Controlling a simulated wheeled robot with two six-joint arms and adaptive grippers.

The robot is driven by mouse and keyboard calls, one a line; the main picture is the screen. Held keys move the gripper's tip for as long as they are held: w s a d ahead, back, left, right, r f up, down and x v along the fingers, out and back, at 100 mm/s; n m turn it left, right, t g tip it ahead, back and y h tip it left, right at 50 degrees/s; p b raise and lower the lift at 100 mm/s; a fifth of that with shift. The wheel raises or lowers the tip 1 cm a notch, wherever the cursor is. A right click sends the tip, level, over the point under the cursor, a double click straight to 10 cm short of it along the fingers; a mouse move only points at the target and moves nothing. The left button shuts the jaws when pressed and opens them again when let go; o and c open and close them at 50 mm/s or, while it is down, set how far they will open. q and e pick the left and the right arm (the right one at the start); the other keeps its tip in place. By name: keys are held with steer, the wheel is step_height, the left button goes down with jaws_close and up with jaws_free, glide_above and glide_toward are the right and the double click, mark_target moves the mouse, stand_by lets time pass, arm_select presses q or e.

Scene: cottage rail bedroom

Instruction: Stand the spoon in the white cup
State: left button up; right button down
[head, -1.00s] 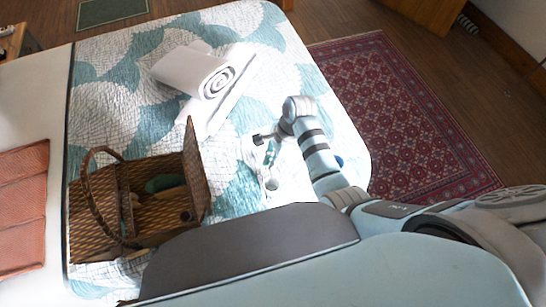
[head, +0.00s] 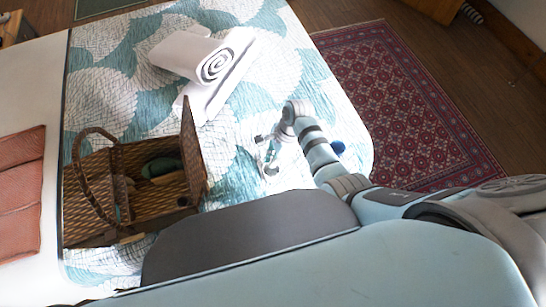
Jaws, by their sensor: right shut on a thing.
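My right gripper (head: 268,153) is low over the right part of the bed, near its front edge. It points down and left from the wrist. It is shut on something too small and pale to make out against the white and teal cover. I cannot pick out the spoon or the white cup with certainty. My left gripper is not in view.
The bed (head: 100,105) has a patterned cover. An open wicker basket (head: 95,222) with a green item (head: 162,168) stands at left. A rolled white towel (head: 187,52) lies at the back. A blue round thing (head: 338,147) is beside my right arm. A red rug (head: 410,100) covers the floor.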

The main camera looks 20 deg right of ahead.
steer(key=c, duration=1.7)
jaws_free()
steer(key=shift+w, duration=0.1)
steer(key=v, duration=1.2)
